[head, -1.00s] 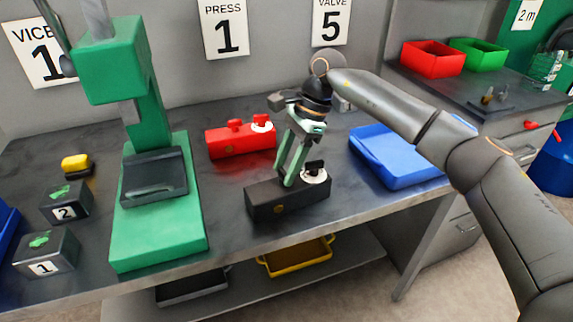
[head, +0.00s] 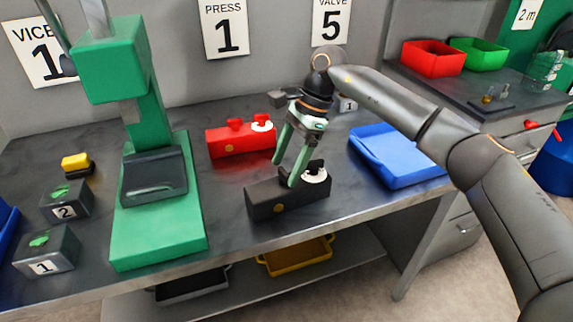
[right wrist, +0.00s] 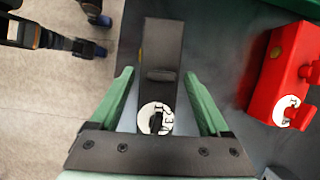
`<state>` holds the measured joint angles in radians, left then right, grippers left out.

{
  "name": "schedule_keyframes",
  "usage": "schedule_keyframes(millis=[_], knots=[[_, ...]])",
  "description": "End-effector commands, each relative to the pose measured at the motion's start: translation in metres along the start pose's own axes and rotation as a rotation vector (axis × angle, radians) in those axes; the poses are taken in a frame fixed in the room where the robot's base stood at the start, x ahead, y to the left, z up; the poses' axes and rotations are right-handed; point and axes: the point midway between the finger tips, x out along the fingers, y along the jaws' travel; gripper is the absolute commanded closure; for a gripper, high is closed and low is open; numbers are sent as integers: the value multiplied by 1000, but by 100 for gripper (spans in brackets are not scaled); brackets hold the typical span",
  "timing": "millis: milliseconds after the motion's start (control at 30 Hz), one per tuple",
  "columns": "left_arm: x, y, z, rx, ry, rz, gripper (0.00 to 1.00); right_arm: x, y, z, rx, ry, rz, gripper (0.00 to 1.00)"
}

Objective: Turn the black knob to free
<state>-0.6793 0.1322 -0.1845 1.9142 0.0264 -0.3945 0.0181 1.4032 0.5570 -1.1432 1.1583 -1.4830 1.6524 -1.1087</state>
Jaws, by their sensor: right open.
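The black knob (head: 314,166) sits on a round white dial (head: 316,177) at the right end of a black box (head: 280,205) on the bench. My right gripper (head: 286,170), with green fingers, is open and points down at the box from above. In the right wrist view the knob (right wrist: 157,121) and dial show between the open fingers (right wrist: 160,75), nearer the palm than the tips in the picture. The fingers look apart from the knob, with a gap on both sides. Lettering on the dial is partly hidden and too small to read. My left gripper is not in view.
A red box (head: 228,142) with a red knob stands behind the black box. A green press (head: 155,235) stands to the left, and a blue tray (head: 395,160) lies to the right. The bench's front edge (head: 240,244) runs close before the black box.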

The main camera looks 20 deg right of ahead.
Motion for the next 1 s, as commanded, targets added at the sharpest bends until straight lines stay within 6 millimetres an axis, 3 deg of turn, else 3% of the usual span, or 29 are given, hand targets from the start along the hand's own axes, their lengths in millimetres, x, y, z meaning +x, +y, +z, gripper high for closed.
schedule_keyframes(millis=[500,700,1000], knots=[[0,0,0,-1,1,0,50,-101,0,1,-1,-2,-3,20],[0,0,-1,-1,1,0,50,-118,0,0,0,-1,-1,20],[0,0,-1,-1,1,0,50,-119,0,0,-1,-1,-1,20]])
